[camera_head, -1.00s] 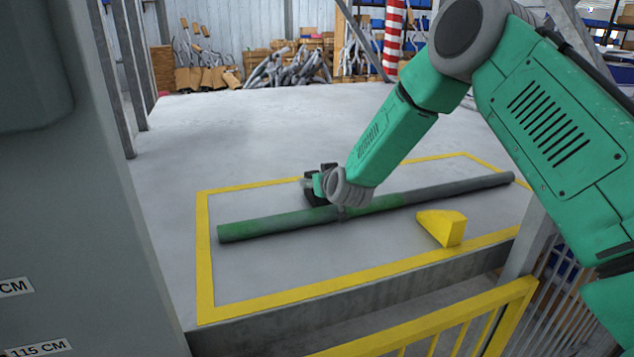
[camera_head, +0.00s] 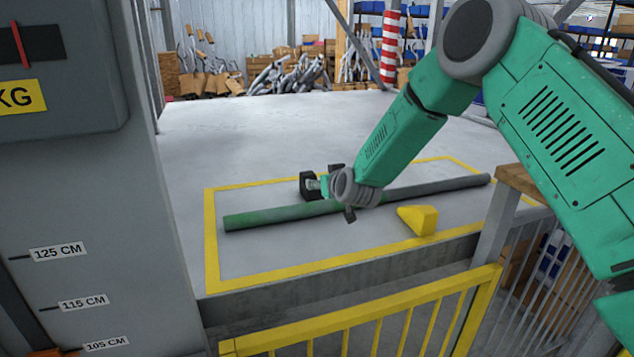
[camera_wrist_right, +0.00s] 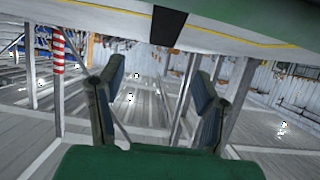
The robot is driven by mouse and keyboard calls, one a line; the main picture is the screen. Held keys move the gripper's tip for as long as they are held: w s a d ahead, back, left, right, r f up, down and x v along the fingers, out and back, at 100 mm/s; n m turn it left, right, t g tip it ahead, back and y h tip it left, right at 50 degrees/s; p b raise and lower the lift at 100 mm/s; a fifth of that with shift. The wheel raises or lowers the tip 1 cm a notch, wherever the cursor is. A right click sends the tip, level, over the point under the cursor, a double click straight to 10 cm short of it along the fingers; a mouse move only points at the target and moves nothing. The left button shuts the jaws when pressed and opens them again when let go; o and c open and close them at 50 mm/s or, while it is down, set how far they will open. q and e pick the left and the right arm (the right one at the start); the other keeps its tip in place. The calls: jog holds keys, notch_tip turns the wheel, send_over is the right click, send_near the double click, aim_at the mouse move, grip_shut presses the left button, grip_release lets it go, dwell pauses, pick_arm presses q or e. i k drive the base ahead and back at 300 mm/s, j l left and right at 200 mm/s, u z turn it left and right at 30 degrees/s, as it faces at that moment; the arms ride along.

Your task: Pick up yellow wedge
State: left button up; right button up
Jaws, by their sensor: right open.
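The yellow wedge (camera_head: 418,219) lies on the grey platform in the head view, in front of the long pipe and near the platform's front yellow line. My right gripper (camera_head: 316,185) is left of and beyond the wedge, apart from it, over the far side of the pipe. In the right wrist view its two dark fingers (camera_wrist_right: 157,85) are spread wide with nothing between them. The wedge is not recognisable in that view. My left gripper is not in view.
A long grey-green pipe (camera_head: 275,215) lies across the yellow-outlined area, partly hidden by my right wrist. A yellow railing (camera_head: 380,318) runs along the front. A grey cabinet with height marks (camera_head: 90,200) stands left. The platform's back half is clear.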

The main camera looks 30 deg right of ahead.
aim_at(422, 219)
jog(key=k+j, duration=0.15)
jog(key=k, duration=0.35)
jog(key=k+j, duration=0.2)
jog(key=k, duration=0.25)
